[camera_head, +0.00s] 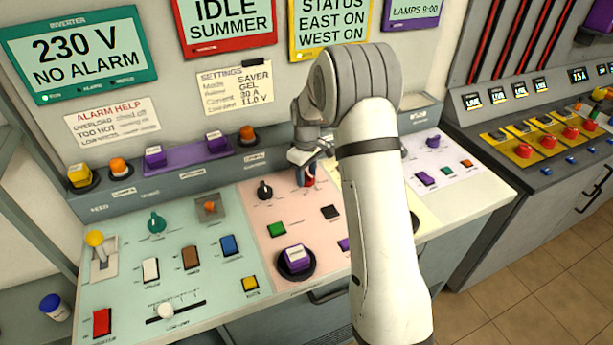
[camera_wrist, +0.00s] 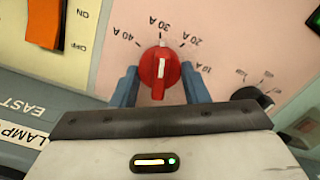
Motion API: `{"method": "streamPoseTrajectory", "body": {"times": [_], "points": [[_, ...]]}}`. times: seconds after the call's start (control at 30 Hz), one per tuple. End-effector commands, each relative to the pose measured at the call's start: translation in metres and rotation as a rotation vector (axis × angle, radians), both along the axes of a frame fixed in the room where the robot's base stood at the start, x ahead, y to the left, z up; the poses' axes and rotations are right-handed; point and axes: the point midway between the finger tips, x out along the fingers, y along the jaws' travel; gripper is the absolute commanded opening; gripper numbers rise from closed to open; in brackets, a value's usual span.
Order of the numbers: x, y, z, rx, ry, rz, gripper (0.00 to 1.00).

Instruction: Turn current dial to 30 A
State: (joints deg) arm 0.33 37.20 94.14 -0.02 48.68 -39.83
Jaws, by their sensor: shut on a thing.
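The current dial is a round red knob (camera_wrist: 159,73) with a white stripe, on the pink panel (camera_wrist: 118,62). Its scale reads 40 A, 30 A, 20 A and 10 A from left to right in the wrist view. The white stripe points up, at about the 30 A mark (camera_wrist: 165,32). My gripper (camera_wrist: 160,88) has one blue finger on each side of the knob and is shut on it. In the head view the red knob (camera_head: 309,182) shows just below my gripper (camera_head: 307,168), partly hidden by it.
A black knob (camera_head: 265,190) is left of the dial in the head view; it also shows at right in the wrist view (camera_wrist: 252,98). An orange ON/OFF switch (camera_wrist: 44,22) is at the wrist view's upper left. A settings note (camera_head: 235,90) hangs behind and lists 30 A.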

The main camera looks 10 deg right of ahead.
Motion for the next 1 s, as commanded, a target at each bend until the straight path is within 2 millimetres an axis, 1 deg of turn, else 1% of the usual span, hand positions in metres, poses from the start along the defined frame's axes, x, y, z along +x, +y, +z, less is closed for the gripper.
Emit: {"method": "streamPoseTrajectory", "body": {"times": [0.3, 0.73, 0.77, 1.0], "points": [[0.0004, 0.0006, 0.0007, 0.001, -0.002, 0.085, 0.18], [0.0005, 0.0007, 0.0012, 0.001, -0.002, 0.093, 0.18], [0.0005, 0.0007, 0.0012, 0.001, -0.002, 0.093, 0.43], [0.0002, 0.0005, 0.0006, 0.001, -0.001, 0.092, 0.63]]}}
